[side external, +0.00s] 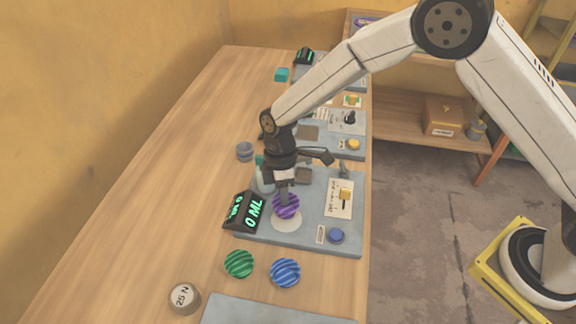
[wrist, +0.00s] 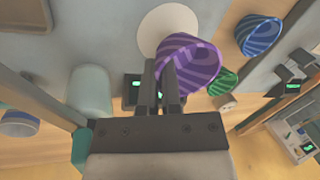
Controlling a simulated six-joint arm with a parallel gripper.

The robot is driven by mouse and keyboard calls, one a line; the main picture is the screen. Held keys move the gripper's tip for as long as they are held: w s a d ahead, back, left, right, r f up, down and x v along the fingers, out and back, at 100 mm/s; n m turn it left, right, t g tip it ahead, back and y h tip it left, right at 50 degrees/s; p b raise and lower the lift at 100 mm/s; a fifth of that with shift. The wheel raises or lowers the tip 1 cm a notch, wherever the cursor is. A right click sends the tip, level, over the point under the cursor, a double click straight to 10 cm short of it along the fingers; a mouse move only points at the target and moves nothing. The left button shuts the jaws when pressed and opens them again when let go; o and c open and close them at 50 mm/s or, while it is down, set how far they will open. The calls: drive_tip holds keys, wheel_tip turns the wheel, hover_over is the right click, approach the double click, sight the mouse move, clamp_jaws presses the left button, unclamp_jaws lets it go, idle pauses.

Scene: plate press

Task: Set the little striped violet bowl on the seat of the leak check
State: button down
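The little striped violet bowl (side external: 286,206) is at my gripper's fingertips, and it also shows in the wrist view (wrist: 196,64). My gripper (side external: 284,197) points down and its two fingers (wrist: 163,72) are close together on the bowl's near wall. The leak check is a grey-blue plate (side external: 312,233) with a dark display (side external: 244,212) reading 0 ML. Its white round seat (side external: 286,224) lies just below the bowl in the side view and is partly covered by it. The seat also shows in the wrist view (wrist: 160,24). I cannot tell whether the bowl touches it.
A green striped bowl (side external: 239,263) and a blue striped bowl (side external: 285,272) stand on the table in front of the plate. A round 25 N weight (side external: 184,298) is nearby. A blue button (side external: 336,236) and a card (side external: 339,197) are on the plate. A grey cup (side external: 245,151) stands behind.

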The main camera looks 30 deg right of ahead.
drive_tip(key=shift+f, duration=1.3)
drive_tip(key=shift+f, duration=0.1)
drive_tip(key=c, duration=0.8)
unclamp_jaws()
drive_tip(key=v, duration=1.2)
drive_tip(key=shift+d, duration=0.1)
